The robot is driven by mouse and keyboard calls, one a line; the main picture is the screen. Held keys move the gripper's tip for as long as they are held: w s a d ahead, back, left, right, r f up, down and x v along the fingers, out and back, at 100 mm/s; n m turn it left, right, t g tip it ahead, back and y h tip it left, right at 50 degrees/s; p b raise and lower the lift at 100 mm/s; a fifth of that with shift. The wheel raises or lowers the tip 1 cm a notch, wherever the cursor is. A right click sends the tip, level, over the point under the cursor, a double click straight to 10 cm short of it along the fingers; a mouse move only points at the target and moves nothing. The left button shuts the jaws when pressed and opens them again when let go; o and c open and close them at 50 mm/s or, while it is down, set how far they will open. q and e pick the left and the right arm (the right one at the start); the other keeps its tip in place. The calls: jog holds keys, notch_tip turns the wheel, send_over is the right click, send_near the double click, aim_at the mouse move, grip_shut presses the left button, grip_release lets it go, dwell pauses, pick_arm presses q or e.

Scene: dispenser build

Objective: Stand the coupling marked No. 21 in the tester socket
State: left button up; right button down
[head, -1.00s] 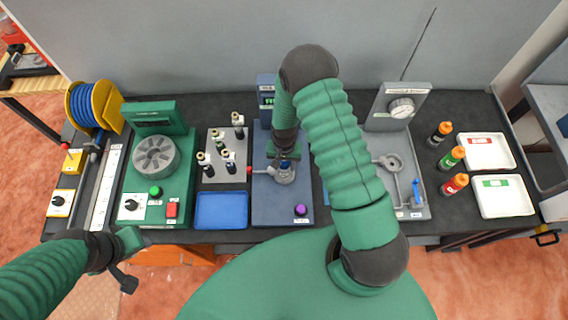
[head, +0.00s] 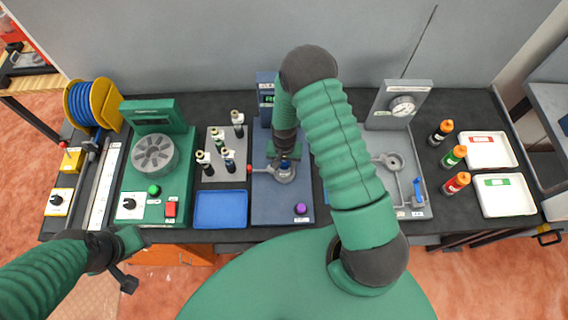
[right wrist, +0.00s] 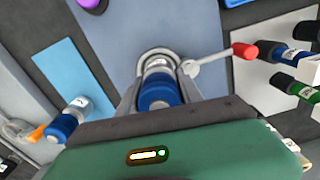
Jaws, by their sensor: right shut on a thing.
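My right gripper (head: 285,163) is over the middle blue-grey station (head: 265,205) and points down at its round holder (head: 284,177). In the right wrist view its fingers (right wrist: 160,90) are shut on a blue coupling with a pale upper end (right wrist: 158,88). The coupling's far end lies within the outline of the holder's ring (right wrist: 158,55); how deep it sits is hidden. Its number cannot be read. The gauge station (head: 418,195) at the right has a round grey fitting (head: 391,163).
A red-tipped lever (right wrist: 245,50) sticks out from the holder. Several bottle-like parts stand on a grey rack (head: 213,174) left of it. A blue tray (head: 220,209) is in front. Several bottles and two white trays (head: 488,150) stand at the far right.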

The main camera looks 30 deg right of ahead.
jog(key=shift+f, duration=0.15)
jog(key=c, duration=1.1)
grip_release()
jog(key=shift+o, duration=0.2)
notch_tip(320, 180, up, 11)
jog(key=p, duration=0.8)
jog(key=s+a+n+t+b, duration=0.2)
jog(key=s+a+n+b, duration=0.5)
jog(key=b, duration=1.6)
jog(key=shift+s+f+n+t, duration=0.3)
jog(key=shift+s+f, duration=0.15)
jog(key=shift+s, duration=0.7)
